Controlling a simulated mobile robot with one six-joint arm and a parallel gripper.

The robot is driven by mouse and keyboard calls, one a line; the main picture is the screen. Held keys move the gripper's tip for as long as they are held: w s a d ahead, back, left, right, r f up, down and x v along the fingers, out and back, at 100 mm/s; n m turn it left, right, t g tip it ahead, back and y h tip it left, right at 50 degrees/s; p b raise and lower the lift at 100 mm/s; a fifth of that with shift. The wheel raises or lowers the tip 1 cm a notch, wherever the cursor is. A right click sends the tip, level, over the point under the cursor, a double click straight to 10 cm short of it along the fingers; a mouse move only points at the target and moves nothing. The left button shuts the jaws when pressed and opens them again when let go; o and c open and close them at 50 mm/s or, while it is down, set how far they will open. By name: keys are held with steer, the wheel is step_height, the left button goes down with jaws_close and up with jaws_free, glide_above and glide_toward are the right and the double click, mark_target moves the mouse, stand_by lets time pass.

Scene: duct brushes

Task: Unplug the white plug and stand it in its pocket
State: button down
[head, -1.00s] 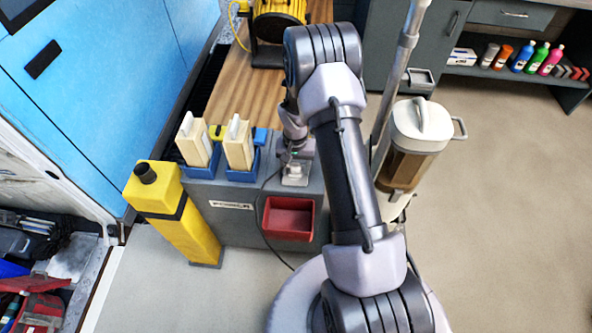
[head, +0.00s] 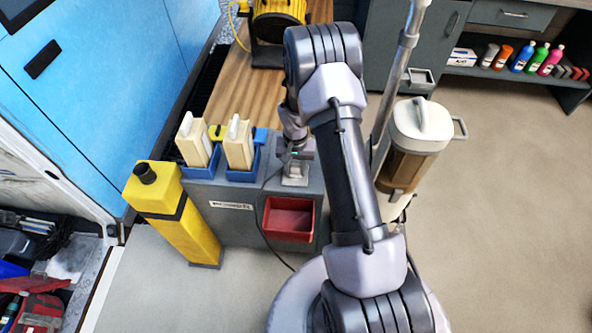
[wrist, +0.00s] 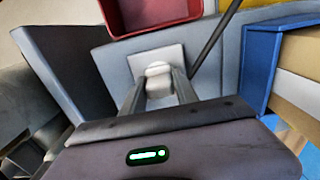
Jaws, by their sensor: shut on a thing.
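The white plug (wrist: 158,78) shows in the wrist view between my two fingertips, in front of a pale square plate (wrist: 172,55) on the grey cabinet. My gripper (wrist: 158,88) is shut on the plug. The fingers cover its sides, and I cannot tell whether it is still seated. In the head view my gripper (head: 295,168) is low over the cabinet top, right of the blue holders, and the plug is hidden. I cannot make out which pocket belongs to the plug.
A red bin (head: 289,236) hangs on the cabinet front. Two blue holders (head: 243,174) with cream bottles stand to the left. A dark cable (wrist: 214,45) runs beside the plate. A yellow canister (head: 172,212) stands left; a cream-topped vacuum (head: 420,125) stands right of my arm.

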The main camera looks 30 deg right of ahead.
mark_target(296, 165)
steer(key=shift+r, duration=0.1)
steer(key=shift+r+p, duration=1.8)
steer(key=shift+r, duration=1.1)
step_height(296, 165, up, 3)
steer(key=shift+r+p, duration=0.1)
steer(key=shift+p, duration=0.9)
